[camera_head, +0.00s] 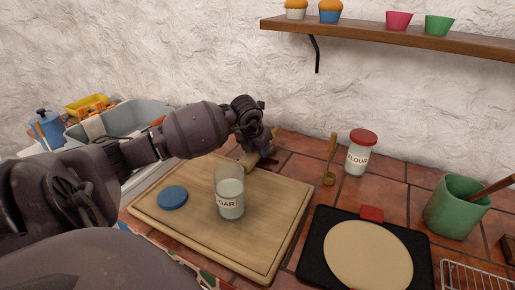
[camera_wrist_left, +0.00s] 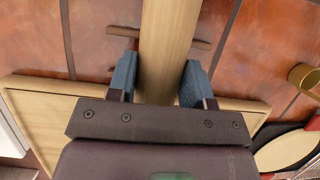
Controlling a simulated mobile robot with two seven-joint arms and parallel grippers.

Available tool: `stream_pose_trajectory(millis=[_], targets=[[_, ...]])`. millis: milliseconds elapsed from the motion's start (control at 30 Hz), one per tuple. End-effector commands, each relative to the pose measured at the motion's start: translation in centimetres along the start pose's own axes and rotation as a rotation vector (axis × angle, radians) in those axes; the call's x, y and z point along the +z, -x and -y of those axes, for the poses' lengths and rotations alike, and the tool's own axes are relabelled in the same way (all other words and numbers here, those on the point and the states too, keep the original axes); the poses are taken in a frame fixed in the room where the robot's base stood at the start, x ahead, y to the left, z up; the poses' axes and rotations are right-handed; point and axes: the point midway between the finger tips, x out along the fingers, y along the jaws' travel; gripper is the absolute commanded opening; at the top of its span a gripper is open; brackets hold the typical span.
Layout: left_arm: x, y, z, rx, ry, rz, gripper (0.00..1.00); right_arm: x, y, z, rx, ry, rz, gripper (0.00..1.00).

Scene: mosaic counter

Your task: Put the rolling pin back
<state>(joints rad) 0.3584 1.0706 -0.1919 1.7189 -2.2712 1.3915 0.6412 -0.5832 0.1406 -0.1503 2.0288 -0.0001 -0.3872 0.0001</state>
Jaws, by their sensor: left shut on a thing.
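My left gripper (camera_head: 258,152) is at the back edge of the cutting board and is shut on the rolling pin (camera_head: 249,160). In the left wrist view, the pale wooden rolling pin (camera_wrist_left: 168,40) runs between the two blue-grey fingers of the left gripper (camera_wrist_left: 157,80). One end of it is out of frame and part is hidden by the gripper. A dark brown bar (camera_wrist_left: 201,44) shows on both sides of the pin, over the tiles; whether the pin touches it I cannot tell. My right gripper is not in view.
The cutting board (camera_head: 280,212) holds a sugar jar (camera_head: 230,198) and a blue lid (camera_head: 172,197). A wooden spoon (camera_head: 331,160), flour jar (camera_head: 361,152), green crock (camera_head: 456,207) and black board with dough (camera_head: 368,256) stand right. A sink (camera_head: 140,117) is left; a shelf (camera_head: 390,36) is above.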

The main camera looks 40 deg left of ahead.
Motion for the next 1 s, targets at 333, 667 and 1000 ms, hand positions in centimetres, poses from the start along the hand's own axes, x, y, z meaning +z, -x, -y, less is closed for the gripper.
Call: stream_pose_trajectory(millis=[333,667,1000], targets=[[-0.8,-1.2,0.1,0.001,-0.001,-0.013,0.01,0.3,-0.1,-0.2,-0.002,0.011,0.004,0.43],[-0.7,-1.1,0.0,0.001,0.000,-0.010,0.72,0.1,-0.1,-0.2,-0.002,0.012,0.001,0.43],[0.2,1.3,0.0,0.001,-0.001,-0.002,0.72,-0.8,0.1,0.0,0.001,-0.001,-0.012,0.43]])
